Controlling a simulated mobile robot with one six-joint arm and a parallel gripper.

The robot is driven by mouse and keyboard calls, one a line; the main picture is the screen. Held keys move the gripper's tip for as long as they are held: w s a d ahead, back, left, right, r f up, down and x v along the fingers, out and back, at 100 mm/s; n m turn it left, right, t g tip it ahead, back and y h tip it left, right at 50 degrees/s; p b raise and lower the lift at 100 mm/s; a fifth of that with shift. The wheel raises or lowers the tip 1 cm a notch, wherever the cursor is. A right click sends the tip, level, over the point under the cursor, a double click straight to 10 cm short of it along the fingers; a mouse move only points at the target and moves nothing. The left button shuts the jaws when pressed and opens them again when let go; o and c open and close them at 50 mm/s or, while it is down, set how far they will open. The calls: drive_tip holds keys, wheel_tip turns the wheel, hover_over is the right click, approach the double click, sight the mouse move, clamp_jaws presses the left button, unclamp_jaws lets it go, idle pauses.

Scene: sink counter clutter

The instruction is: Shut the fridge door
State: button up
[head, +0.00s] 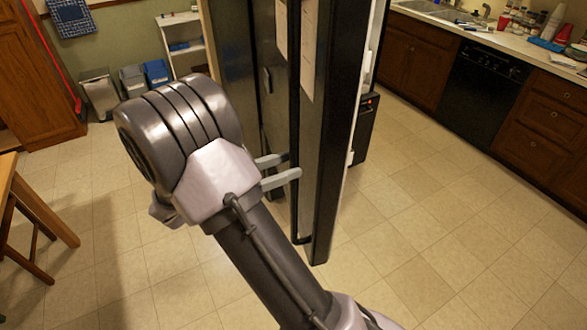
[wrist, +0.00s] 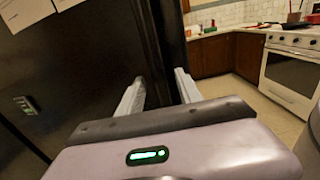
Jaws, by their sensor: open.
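The fridge door (head: 340,120) stands open in the head view, seen nearly edge-on, with papers on its dark outer face. A long dark handle (head: 294,90) runs down that face. My gripper (head: 283,167) is open at the handle's lower part, its two pale fingers pointing right toward the door. In the wrist view my gripper (wrist: 158,92) has its fingers apart, with the dark upright handle (wrist: 170,40) between or just beyond them; contact cannot be told. The door face (wrist: 75,70) fills the left of that view.
Counter (head: 500,38) with cluttered sink and black dishwasher (head: 483,85) stands at right. A wooden stool (head: 35,215) is at left, bins (head: 132,77) and a white shelf (head: 180,45) behind. Tiled floor (head: 450,230) right of the door is clear. A white stove (wrist: 292,70) shows in the wrist view.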

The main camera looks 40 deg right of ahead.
drive_tip(key=shift+x, duration=1.4)
clamp_jaws()
idle(0.4)
